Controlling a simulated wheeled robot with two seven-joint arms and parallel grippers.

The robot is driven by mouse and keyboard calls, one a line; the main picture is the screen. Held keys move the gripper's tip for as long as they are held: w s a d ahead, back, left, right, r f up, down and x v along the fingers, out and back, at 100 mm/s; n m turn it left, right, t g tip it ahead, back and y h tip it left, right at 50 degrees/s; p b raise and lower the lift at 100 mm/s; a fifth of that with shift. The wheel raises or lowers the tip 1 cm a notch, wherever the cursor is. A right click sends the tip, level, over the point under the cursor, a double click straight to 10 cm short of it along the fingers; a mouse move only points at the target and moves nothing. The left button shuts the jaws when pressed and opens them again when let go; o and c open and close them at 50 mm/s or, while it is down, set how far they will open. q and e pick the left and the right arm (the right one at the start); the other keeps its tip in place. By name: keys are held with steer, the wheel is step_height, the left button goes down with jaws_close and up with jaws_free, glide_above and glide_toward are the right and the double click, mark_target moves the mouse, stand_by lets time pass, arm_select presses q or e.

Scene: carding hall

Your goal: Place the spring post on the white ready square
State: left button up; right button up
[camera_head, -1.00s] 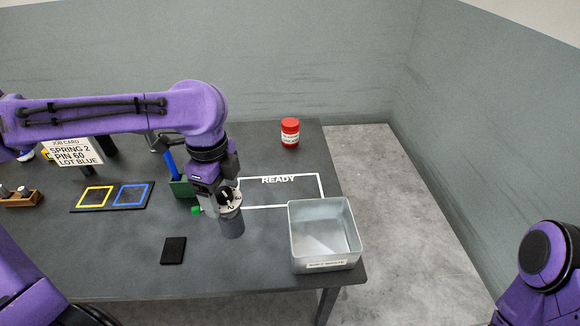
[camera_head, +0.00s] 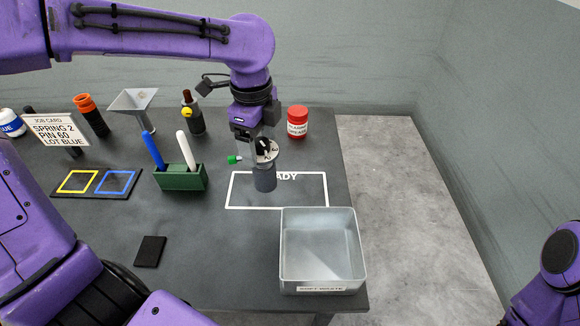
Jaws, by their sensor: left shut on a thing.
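The spring post (camera_head: 265,179) is a dark grey cylinder with a white marked dial and black knob on top and a green-tipped piece at its left side. My left gripper (camera_head: 262,146) points down and is shut on the top of it. The post is upright over the left-middle part of the white READY outline (camera_head: 326,190) and covers the start of the word. I cannot tell whether its base touches the table. My right arm shows at the lower right edge, but its gripper is out of the picture.
A grey metal bin (camera_head: 322,290) stands just in front of the outline. A red-lidded jar (camera_head: 297,122) stands behind it. A green holder (camera_head: 181,180) with blue and white sticks is to the left. The outline's right part is clear.

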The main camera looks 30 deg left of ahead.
arm_select(q)
steer(key=w+f, duration=0.1)
steer(key=w+f+b, duration=0.1)
steer(key=shift+w+d+f, duration=0.15)
steer(key=shift+w+d, duration=0.05)
steer(key=shift+w, duration=0.1)
steer(key=w+d+f+p, duration=0.1)
steer(key=w+d+f, duration=0.1)
steer(key=w+f, duration=0.5)
step_height(320, 180, down, 3)
steer(key=shift+w+d+r+p, duration=0.15)
steer(key=shift+w+d+p, duration=0.15)
steer(key=shift+w+p, duration=0.1)
arm_select(e)
steer(key=shift+w+f, duration=0.45)
steer(key=shift+w, duration=0.15)
arm_select(q)
steer(key=o, duration=1.8)
steer(key=shift+f, duration=0.2)
steer(key=shift+o, duration=0.2)
step_height(320, 180, up, 12)
steer(key=shift+r, duration=0.15)
arm_select(e)
steer(key=shift+f, duration=0.2)
